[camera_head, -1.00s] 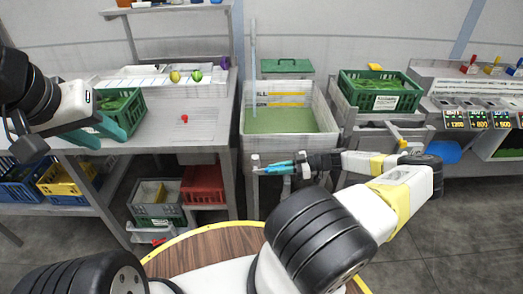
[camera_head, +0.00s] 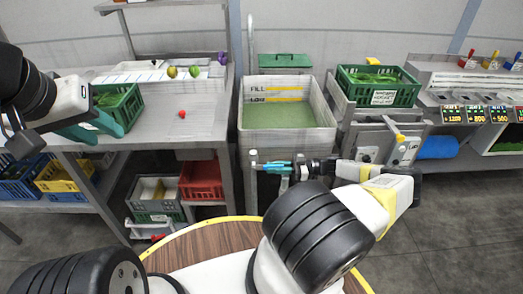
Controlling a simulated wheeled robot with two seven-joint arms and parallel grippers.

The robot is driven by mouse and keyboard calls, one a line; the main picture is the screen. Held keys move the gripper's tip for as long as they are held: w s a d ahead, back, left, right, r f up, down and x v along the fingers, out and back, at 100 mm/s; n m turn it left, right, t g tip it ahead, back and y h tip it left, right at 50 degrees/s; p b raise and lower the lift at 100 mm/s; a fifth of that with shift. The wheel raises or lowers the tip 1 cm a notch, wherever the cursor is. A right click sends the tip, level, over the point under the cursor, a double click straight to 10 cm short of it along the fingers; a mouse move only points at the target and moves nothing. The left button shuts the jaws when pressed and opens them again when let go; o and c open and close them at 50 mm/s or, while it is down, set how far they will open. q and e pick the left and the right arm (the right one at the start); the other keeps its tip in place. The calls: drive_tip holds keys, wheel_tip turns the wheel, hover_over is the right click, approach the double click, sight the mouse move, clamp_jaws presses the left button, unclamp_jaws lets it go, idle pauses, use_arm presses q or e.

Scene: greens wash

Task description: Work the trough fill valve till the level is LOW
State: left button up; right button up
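The trough (camera_head: 331,140) is a pale box at centre with green water (camera_head: 285,117). FILL and LOW marks with yellow lines are on its back wall; the water's far edge lies at or just under the LOW line. My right gripper (camera_head: 268,166), with teal fingers, is at the trough's front, below the rim, beside a small pale fitting (camera_head: 254,161). I cannot tell whether that fitting is the valve or whether the fingers touch it. The fingers look close together. My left gripper (camera_head: 96,128) has its teal fingers apart by the green crate at left.
A green crate (camera_head: 378,92) stands right of the trough, above a yellow-topped lever (camera_head: 397,134). The left bench (camera_head: 152,133) holds a red item (camera_head: 182,113) and several vegetables. A round wooden table (camera_head: 205,247) is in front of me.

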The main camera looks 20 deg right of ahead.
drive_tip(key=shift+o, duration=1.4)
drive_tip(key=shift+d, duration=0.1)
drive_tip(key=v, duration=0.7)
drive_tip(key=shift+d, duration=0.25)
drive_tip(key=shift+s, duration=0.15)
